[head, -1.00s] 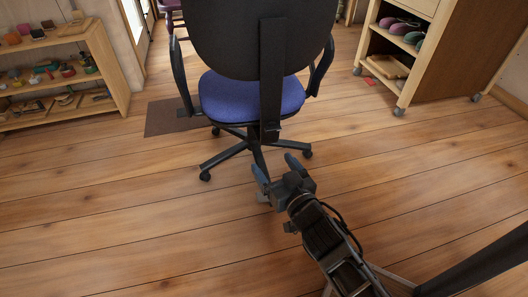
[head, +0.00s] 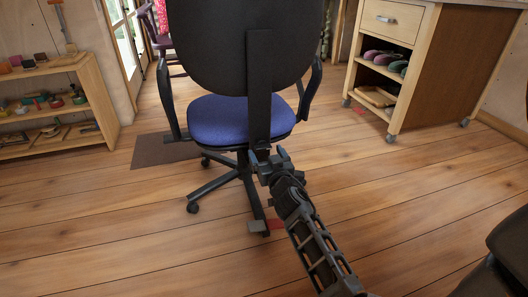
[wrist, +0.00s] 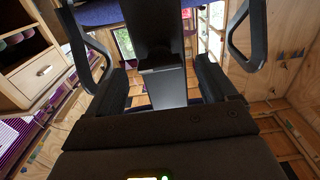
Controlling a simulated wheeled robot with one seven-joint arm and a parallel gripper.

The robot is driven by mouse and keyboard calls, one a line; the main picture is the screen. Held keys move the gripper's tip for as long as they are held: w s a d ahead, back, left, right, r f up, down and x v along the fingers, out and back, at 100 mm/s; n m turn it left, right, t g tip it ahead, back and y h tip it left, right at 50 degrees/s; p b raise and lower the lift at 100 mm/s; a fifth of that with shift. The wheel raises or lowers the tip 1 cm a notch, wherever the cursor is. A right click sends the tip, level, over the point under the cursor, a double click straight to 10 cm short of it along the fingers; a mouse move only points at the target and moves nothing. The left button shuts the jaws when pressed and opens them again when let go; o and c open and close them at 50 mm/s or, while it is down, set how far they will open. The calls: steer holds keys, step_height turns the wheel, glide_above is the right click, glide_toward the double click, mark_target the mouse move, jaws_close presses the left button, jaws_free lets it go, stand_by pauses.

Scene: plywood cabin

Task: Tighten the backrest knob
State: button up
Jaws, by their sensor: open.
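The office chair has a black backrest (head: 240,45), a blue seat (head: 235,120) and a black upright bar (head: 259,85) down the back of the backrest. In the head view my gripper (head: 268,156) is at the lower end of this bar and covers that spot, so I cannot make out the knob there. In the wrist view my gripper (wrist: 162,82) is open, with one finger on each side of the dark bar (wrist: 160,40). A small ledge shows on the bar between the fingers. I cannot tell whether the fingers touch anything.
A wooden shelf (head: 70,105) with small items stands at the left. A wheeled wooden cabinet (head: 395,22) stands at the right. A dark mat (head: 160,152) lies left of the chair. A small red piece (head: 276,224) is by the near chair foot. Open floor lies around.

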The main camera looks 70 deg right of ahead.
mark_target(263, 147)
steer(key=shift+x, duration=1.15)
steer(key=shift+c, duration=0.5)
steer(key=c, duration=1)
steer(key=shift+o, duration=0.2)
